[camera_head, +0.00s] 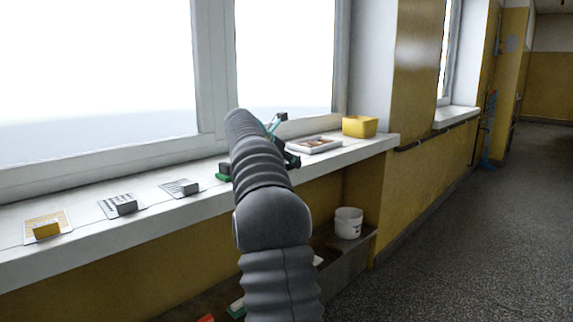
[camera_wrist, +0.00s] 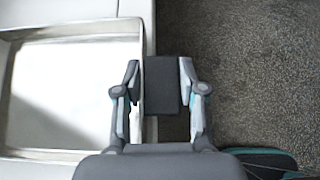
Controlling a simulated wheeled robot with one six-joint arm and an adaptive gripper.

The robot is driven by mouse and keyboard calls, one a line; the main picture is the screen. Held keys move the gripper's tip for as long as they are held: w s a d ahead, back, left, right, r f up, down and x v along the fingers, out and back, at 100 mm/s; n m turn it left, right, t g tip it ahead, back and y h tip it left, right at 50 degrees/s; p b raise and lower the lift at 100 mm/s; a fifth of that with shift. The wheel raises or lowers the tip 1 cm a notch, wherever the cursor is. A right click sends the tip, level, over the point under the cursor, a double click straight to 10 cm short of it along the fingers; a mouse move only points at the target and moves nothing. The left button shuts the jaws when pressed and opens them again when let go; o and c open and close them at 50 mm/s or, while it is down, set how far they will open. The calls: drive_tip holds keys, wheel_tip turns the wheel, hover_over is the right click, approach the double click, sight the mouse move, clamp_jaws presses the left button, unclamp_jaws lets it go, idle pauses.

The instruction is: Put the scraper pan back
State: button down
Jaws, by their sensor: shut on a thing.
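The scraper pan (camera_wrist: 70,32) is a shallow, pale metal pan with a raised rim, at the left of the wrist view. Its inside looks bare. My gripper (camera_wrist: 160,88) has a finger on each side of a dark grey block (camera_wrist: 162,75), which looks like the pan's handle, at the pan's right side. The gripper is shut on this block. In the head view my grey arm hides most of the gripper and I cannot make out the pan. Only dark and teal parts show beside the arm, above the windowsill (camera_head: 100,238).
A white tray (camera_head: 315,151) with brown contents and a yellow tub (camera_head: 360,127) stand at the sill's right end. Several cards with small blocks lie along its left part. A white bucket (camera_head: 348,223) stands on a lower shelf. The floor (camera_head: 480,230) at right is clear.

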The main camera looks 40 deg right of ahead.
wheel_tip(320, 180, up, 8)
drive_tip(key=shift+f, duration=0.1)
drive_tip(key=shift+r, duration=0.7)
drive_tip(key=shift+s, duration=0.1)
